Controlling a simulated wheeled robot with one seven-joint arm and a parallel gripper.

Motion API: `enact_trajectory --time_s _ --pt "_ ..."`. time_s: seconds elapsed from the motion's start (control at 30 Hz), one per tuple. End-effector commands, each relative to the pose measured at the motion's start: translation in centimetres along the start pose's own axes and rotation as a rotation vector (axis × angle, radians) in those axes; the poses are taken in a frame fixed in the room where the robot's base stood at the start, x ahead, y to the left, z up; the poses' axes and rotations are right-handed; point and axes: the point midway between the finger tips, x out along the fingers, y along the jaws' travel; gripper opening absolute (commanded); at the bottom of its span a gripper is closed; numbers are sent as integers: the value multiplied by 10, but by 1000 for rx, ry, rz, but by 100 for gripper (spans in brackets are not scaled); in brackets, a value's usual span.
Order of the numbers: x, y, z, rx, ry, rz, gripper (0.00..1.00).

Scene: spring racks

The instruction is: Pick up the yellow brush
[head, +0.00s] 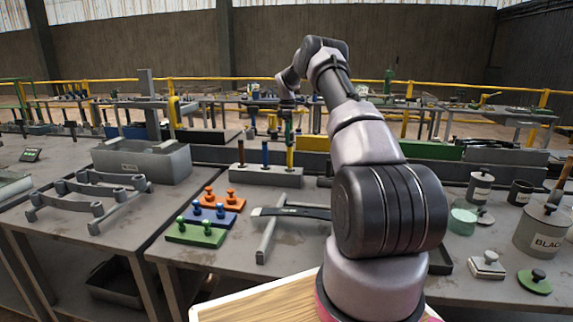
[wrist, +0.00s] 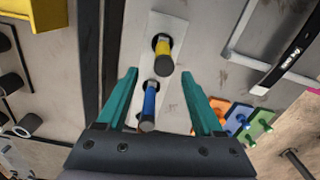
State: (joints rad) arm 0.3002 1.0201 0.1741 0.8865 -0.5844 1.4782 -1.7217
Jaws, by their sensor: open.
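The yellow brush (head: 290,157) stands upright in the right end of a grey block (head: 262,177). In the wrist view the blue brush (wrist: 149,100) appears nearer the gripper's palm. My gripper (head: 291,125), with teal fingers, is above the yellow brush at the right end of the block. In the wrist view my gripper (wrist: 160,74) is open and empty. Whether a finger touches the brush cannot be told.
A brown-handled piece (head: 241,152) stands at the block's left end. Orange, blue and green knobbed plates (head: 205,215) lie in front, left. A grey rack (head: 272,235) carries a dark bar nearby. Lidded pots (head: 480,185) stand at the right.

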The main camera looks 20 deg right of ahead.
Motion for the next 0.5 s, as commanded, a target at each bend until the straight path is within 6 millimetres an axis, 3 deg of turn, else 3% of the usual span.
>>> enact_trajectory --time_s 0.1,0.37,0.5 --pt "22 -1 0 -1 0 -3 68" --pt "43 -2 2 1 0 -2 68" --pt "64 -4 9 3 -1 -4 68"
